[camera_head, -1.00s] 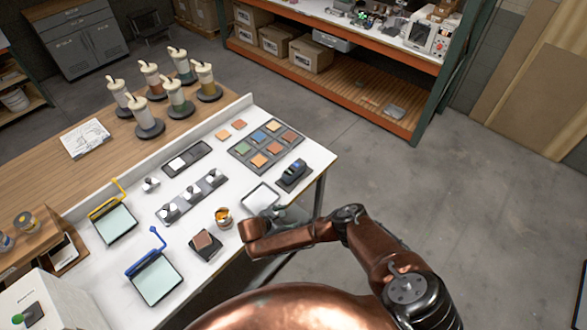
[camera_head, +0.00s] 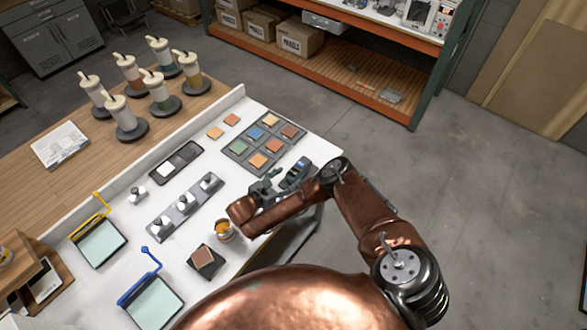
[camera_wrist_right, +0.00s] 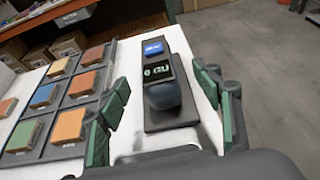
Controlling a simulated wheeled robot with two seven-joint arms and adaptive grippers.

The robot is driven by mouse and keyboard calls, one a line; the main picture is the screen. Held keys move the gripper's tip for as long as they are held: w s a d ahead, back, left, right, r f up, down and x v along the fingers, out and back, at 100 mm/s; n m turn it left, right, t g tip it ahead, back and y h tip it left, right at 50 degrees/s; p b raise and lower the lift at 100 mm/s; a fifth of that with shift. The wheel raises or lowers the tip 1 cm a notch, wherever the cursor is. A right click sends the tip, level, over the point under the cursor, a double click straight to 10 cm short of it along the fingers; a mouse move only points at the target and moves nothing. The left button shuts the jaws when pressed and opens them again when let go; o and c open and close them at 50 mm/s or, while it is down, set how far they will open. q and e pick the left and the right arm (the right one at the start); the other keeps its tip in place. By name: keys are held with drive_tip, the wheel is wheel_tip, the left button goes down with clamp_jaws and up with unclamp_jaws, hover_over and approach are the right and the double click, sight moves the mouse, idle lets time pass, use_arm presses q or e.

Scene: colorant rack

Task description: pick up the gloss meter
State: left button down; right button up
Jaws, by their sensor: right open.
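The gloss meter (camera_head: 297,171) is a small dark device with a blue top, near the right edge of the white table. In the right wrist view the gloss meter (camera_wrist_right: 161,90) sits on a dark base plate (camera_wrist_right: 186,112), its lit display facing me. My right gripper (camera_head: 268,184) is open and empty, just left of the meter in the head view. In the wrist view its green-padded fingers (camera_wrist_right: 165,108) stand on either side of the meter's near end, apart from it. My left gripper is not in view.
A dark tray of coloured tiles (camera_head: 243,158) lies left of the meter. A grey holder with metal knobs (camera_head: 160,226), an amber cup (camera_head: 222,230) and a brown block on a dark pad (camera_head: 206,260) are nearer. Open floor lies right of the table.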

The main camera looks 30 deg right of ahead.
sight(295, 171)
drive_tip(key=shift+w+d+f+b, duration=0.4)
drive_tip(key=shift+d+b, duration=0.1)
drive_tip(key=shift+b, duration=0.4)
drive_tip(key=shift+w+d+f+b, duration=0.1)
drive_tip(key=shift+w+d+b, duration=0.1)
drive_tip(key=shift+d+b, duration=0.25)
drive_tip(key=shift+w+d+f+b, duration=0.15)
drive_tip(key=shift+d+b, duration=0.05)
drive_tip(key=shift+b, duration=0.2)
drive_tip(key=b+x, duration=0.2)
drive_tip(key=x, duration=0.1)
drive_tip(key=shift+w+d, duration=0.15)
drive_tip(key=shift+d, duration=0.2)
drive_tip(key=shift+w+d+f, duration=0.15)
drive_tip(key=shift+d, duration=0.25)
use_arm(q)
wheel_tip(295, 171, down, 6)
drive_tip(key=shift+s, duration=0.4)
use_arm(e)
drive_tip(key=shift+c, duration=0.2)
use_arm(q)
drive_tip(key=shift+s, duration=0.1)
use_arm(e)
clamp_jaws()
